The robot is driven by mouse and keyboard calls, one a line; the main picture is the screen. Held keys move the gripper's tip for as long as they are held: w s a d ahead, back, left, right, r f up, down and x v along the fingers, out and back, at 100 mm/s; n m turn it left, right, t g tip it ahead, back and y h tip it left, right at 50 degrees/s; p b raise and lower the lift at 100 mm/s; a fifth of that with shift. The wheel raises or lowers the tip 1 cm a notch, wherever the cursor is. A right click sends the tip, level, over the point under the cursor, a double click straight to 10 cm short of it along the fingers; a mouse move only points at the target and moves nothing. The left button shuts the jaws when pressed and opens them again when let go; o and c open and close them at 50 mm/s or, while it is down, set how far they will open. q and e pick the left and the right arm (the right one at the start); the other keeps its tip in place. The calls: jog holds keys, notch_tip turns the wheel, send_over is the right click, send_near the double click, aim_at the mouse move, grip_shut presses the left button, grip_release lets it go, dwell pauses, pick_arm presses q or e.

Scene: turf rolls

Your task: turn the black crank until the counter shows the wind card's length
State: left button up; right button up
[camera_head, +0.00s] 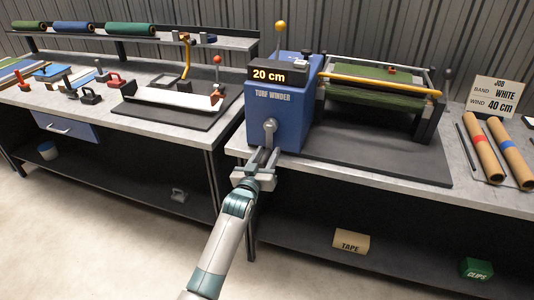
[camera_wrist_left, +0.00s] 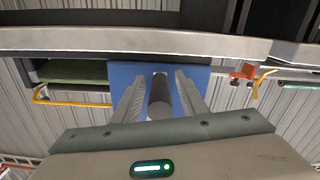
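The blue turf winder (camera_head: 290,115) stands on the right bench, with a counter (camera_head: 276,75) reading 20 cm. The wind card (camera_head: 495,97) reads JOB, BAND WHITE, WIND 40 cm. The crank (camera_head: 270,126) is on the winder's front; its grey hub and arm show, pointing down. My left gripper (camera_head: 262,158) is at the crank's lower end. In the left wrist view the dark crank handle (camera_wrist_left: 160,98) lies between the two fingers, with narrow blue gaps seemingly showing beside it. My right gripper is out of view.
A green turf strip (camera_head: 375,95) and a yellow bar lie across the winder's frame. Cardboard tubes (camera_head: 484,148) lie at the right. The left bench (camera_head: 150,70) holds turf rolls and several small tools. A tape box (camera_head: 351,242) and a green clips box (camera_head: 476,268) are below.

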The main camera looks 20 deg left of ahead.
pick_arm(q)
jog(key=shift+w, duration=0.2)
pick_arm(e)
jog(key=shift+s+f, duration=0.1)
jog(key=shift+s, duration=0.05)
pick_arm(q)
grip_shut()
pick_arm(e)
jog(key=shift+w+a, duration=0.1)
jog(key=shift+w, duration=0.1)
pick_arm(q)
jog(key=shift+a, duration=0.15)
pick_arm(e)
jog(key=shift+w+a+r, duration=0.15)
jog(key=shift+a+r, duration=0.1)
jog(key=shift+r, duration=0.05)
pick_arm(q)
jog(key=shift+a+m, duration=0.1)
jog(key=shift+m, duration=0.2)
